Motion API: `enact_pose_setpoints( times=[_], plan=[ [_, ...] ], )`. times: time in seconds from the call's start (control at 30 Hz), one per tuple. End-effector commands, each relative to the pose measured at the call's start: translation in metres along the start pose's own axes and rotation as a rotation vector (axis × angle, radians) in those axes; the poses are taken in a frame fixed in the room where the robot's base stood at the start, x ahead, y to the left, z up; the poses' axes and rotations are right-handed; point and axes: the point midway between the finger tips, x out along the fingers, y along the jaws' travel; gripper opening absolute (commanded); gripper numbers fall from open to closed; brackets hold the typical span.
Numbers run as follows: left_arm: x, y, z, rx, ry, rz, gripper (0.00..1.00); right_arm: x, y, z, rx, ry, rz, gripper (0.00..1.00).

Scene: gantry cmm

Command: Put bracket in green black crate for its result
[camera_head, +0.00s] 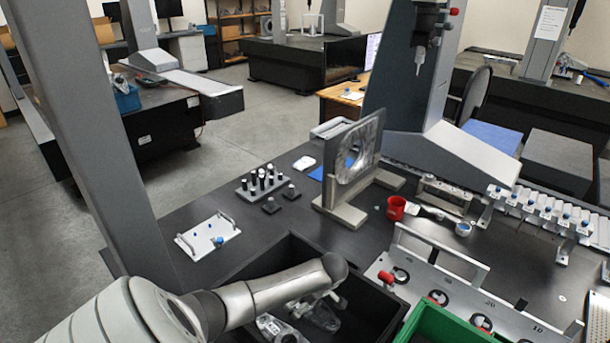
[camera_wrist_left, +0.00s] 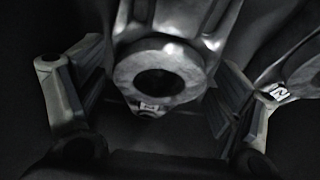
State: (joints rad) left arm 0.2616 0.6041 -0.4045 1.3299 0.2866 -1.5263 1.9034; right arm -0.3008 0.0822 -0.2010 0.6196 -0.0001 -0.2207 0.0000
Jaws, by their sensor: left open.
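My left gripper (camera_head: 312,303) reaches down inside a black crate (camera_head: 372,298). In the left wrist view the gripper (camera_wrist_left: 158,95) is open, with one finger on each side of a grey metal bracket (camera_wrist_left: 180,75) that has a round ring end. Whether the fingers touch it cannot be told. In the head view this bracket (camera_head: 323,318) lies low in the black crate, partly hidden by the gripper. Another metal part (camera_head: 270,326) lies to its left. My right gripper is not in view.
A label plate with round holes and red knobs (camera_head: 455,300) stands behind the green crate. A red cup (camera_head: 396,208), an upright plate fixture (camera_head: 352,160) and a white tray (camera_head: 208,236) are farther back. The gantry column (camera_head: 90,130) rises at left.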

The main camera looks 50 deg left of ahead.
Motion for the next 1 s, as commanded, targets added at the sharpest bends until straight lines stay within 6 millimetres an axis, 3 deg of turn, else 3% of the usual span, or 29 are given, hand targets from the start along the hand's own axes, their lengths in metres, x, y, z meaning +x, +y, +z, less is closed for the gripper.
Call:
enact_pose_setpoints(
  times=[0.27, 0.7, 1.0],
  plan=[
    [-0.02, 0.001, -0.001, 0.001, -0.002, 0.003, 0.87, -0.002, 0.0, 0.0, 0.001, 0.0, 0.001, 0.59],
    [-0.106, 0.001, 0.0, -0.001, -0.003, 0.003, 0.87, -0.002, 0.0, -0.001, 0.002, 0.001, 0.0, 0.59],
    [-0.123, 0.0, -0.001, -0.001, 0.0, -0.001, 0.87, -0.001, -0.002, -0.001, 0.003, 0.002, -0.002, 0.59]
  ],
)
